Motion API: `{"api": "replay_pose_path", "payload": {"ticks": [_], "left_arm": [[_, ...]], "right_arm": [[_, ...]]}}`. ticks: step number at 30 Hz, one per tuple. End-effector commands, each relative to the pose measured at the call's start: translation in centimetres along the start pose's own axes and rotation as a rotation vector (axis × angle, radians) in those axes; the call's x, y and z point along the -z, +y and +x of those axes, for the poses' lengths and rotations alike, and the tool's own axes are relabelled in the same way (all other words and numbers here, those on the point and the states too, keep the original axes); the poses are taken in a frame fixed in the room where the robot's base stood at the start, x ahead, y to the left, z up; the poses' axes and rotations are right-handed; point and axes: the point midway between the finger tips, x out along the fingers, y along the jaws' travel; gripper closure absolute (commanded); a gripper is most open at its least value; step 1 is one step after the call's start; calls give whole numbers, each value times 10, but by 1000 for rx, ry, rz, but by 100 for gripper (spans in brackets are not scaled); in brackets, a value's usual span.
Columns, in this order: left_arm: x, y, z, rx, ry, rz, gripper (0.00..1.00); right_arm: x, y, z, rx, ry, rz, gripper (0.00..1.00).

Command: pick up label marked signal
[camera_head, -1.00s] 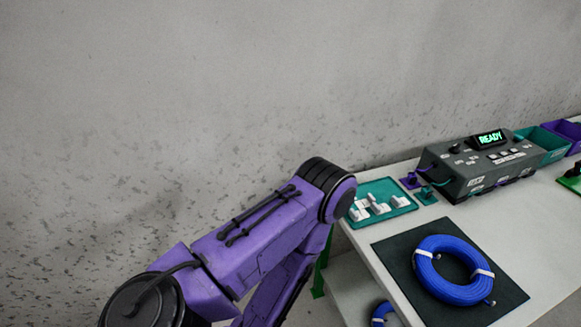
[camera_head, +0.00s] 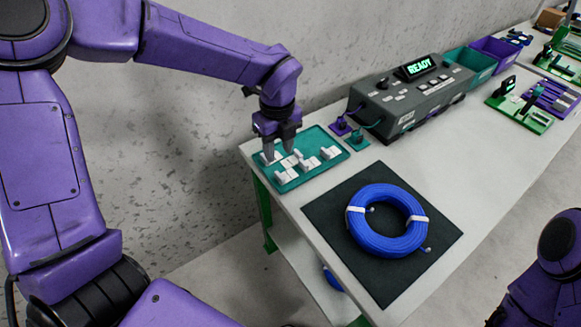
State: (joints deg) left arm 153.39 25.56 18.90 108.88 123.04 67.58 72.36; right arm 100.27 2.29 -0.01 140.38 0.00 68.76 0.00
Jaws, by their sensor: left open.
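Several small white labels (camera_head: 329,153) stand and lie on a teal tray (camera_head: 318,168) at the table's left end. Their markings are too small to read, so I cannot tell which one is the signal label. My left gripper (camera_head: 279,152) points down over the tray's back left part, with its dark fingers open. The fingertips are close to the labels at the left. I cannot tell whether they touch one. Part of my right arm shows at the lower right edge, but its gripper is out of view.
A blue cable coil (camera_head: 386,222) lies on a black mat (camera_head: 436,258) on the white table (camera_head: 480,150). A grey device (camera_head: 412,97) reading READY stands behind it. Teal (camera_head: 470,66) and purple bins (camera_head: 499,54) and green fixtures (camera_head: 520,112) lie farther right.

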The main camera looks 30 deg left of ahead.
Motion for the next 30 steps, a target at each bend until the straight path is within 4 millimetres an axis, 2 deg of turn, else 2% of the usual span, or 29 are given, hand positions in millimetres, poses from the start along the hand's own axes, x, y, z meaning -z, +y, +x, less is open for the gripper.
{"api": "replay_pose_path", "payload": {"ticks": [2,6,9,11,18,21,26,27,29,30], "left_arm": [[4,-4,5,11,17,-22,58],[7,-8,32,8,17,-13,58],[8,-9,45,8,16,-10,58],[7,-9,51,8,17,-9,58],[0,-7,92,6,15,-9,58],[0,-7,100,8,16,-11,58],[0,-7,100,10,15,-12,58],[0,-7,100,9,15,-11,62],[0,-7,100,9,15,-11,81],[0,-7,100,9,15,-11,94]], "right_arm": [[0,0,-1,0,0,0,47],[1,0,-3,0,-1,0,47],[1,0,-4,0,-1,0,47],[2,1,-6,0,-1,0,47],[6,1,-15,0,0,0,47],[6,1,-15,0,0,0,47],[6,1,-15,0,0,0,47],[6,1,-15,0,0,0,47],[6,1,-15,0,0,0,47],[6,1,-15,0,0,0,47]]}}
